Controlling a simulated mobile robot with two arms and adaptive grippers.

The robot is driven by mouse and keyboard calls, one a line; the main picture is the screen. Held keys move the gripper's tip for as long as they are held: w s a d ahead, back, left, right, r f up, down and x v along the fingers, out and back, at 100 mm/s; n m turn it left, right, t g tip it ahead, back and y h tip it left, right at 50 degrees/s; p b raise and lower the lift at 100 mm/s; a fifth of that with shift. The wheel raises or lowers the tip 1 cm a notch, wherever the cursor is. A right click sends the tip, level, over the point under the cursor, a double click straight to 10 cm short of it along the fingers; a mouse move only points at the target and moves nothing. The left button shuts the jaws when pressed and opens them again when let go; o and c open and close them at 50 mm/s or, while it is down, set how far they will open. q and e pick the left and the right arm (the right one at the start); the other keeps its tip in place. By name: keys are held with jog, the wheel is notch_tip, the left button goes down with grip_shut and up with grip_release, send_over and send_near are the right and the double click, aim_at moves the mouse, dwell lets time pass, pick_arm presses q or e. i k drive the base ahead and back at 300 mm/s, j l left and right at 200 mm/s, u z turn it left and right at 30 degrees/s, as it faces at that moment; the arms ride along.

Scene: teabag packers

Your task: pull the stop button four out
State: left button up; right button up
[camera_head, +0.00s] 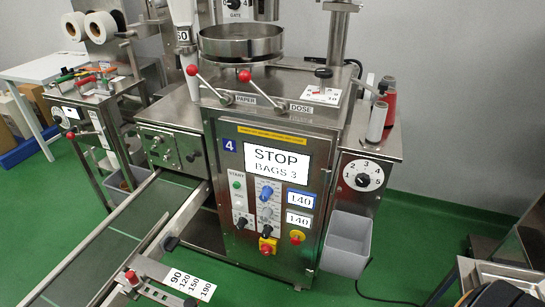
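The machine with a blue "4" label (230,146) stands in the middle of the view. Its display (276,164) reads "STOP BAGS 3". A red mushroom button on a yellow ring (296,237) sits low on the right of its front panel. I cannot tell whether it is pressed in or out. Left of it is a red knob on a yellow plate (267,245). A green start button (237,185) sits at the panel's left.
A conveyor (120,240) runs from the machine to the lower left. A grey bin (346,243) hangs at the panel's right side. Two red-knobbed levers (245,76) stick out above the panel. Another machine stands at left. Dark objects (498,292) fill the lower right corner.

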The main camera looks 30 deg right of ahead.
aim_at(295, 241)
jog(key=z, duration=1.15)
jog(key=k, duration=0.05)
